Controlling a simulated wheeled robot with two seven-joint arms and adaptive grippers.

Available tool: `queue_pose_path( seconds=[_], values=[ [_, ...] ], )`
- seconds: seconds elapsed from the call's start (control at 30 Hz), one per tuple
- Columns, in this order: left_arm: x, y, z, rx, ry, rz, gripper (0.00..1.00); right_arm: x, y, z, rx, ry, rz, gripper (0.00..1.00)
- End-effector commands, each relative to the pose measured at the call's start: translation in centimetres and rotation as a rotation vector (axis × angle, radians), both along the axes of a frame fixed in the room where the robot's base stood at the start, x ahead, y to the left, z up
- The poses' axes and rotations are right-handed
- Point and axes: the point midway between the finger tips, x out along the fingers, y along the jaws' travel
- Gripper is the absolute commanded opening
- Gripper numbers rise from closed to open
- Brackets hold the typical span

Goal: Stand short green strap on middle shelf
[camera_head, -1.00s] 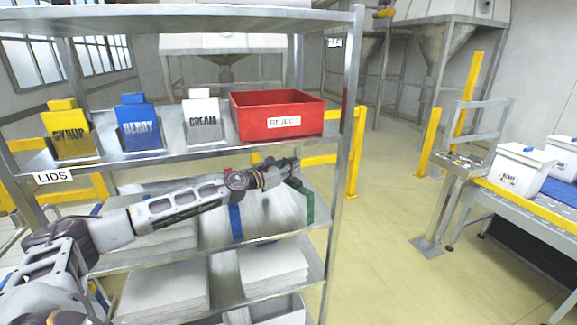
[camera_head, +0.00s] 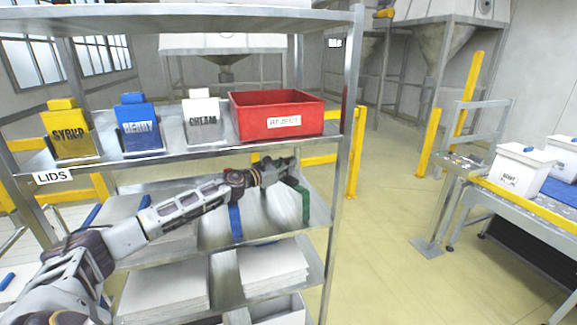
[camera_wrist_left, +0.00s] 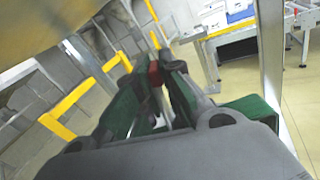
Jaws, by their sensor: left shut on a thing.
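My right gripper is not in view.
The top shelf holds yellow, blue and white lid holders (camera_head: 139,125) and a red REJECT bin (camera_head: 277,116). A rack post (camera_head: 347,130) is close on the right. White stacks (camera_head: 272,268) lie below.

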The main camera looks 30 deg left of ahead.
Motion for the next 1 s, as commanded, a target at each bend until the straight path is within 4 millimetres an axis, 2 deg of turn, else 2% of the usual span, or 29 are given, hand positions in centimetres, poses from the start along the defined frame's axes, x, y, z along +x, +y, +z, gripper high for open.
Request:
queue_pose_path(
  seconds=[0.33,0.37,0.5,0.53,1.0],
  values=[
    [0.0,0.0,-0.38,0.0,0.0,0.0,0.0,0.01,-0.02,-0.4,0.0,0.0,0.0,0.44],
    [-0.01,0.0,-0.4,0.0,0.001,0.0,0.12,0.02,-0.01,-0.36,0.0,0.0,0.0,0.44],
    [-0.01,0.0,-0.34,0.0,0.001,0.0,0.3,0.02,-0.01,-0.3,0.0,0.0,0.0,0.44],
    [-0.01,0.0,-0.34,0.0,0.001,0.0,0.31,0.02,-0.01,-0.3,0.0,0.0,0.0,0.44],
    [-0.01,0.0,-0.09,0.0,0.001,0.0,0.31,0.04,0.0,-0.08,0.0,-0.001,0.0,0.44]
  ],
)
